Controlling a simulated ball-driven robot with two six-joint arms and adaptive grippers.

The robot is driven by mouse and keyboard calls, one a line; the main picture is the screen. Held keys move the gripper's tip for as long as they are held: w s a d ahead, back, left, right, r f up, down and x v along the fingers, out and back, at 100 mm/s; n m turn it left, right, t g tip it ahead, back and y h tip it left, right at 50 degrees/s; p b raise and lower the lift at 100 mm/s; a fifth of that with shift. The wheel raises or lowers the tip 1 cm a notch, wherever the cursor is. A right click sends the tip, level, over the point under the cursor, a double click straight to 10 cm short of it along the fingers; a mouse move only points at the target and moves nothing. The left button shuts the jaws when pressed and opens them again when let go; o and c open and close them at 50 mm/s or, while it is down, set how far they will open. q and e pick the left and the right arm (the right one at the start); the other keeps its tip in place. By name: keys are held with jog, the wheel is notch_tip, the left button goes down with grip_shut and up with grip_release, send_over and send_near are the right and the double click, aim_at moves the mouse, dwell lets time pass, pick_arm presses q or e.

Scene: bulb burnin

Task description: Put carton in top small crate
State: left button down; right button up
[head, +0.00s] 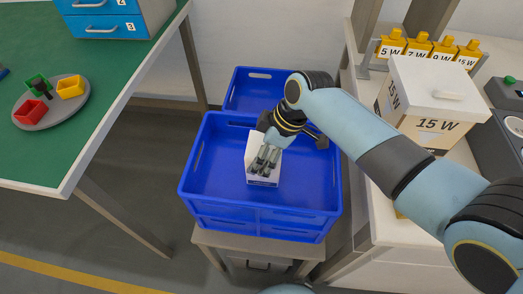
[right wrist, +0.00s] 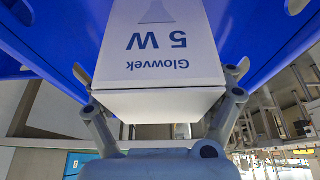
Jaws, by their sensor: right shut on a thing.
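A white carton (head: 264,172) is inside the front blue crate (head: 190,187) in the head view, held by my right gripper (head: 265,158). The right gripper is shut on it. In the right wrist view the carton (right wrist: 160,60) fills the space between the two fingers (right wrist: 162,105), and its face reads "Glowvek 5 W", upside down. Blue crate walls (right wrist: 250,30) show beside and behind it. Whether the carton touches the crate floor cannot be told. The crate is otherwise bare where I can see. My left gripper is not in view.
A second blue crate (head: 235,95) stands behind the front one, which rests on a low stand (head: 215,240). A green table (head: 70,140) is at left. A white counter at right holds a large 15 W box (head: 415,90) and several yellow labelled holders (head: 420,45).

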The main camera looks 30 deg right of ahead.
jog(key=o, duration=1)
jog(key=shift+f, duration=0.1)
jog(key=shift+r, duration=0.25)
jog(key=p+v, duration=0.2)
jog(key=v, duration=0.9)
jog(key=shift+s+d+r, duration=0.15)
jog(key=shift+s+r, duration=0.05)
jog(key=shift+r, duration=0.15)
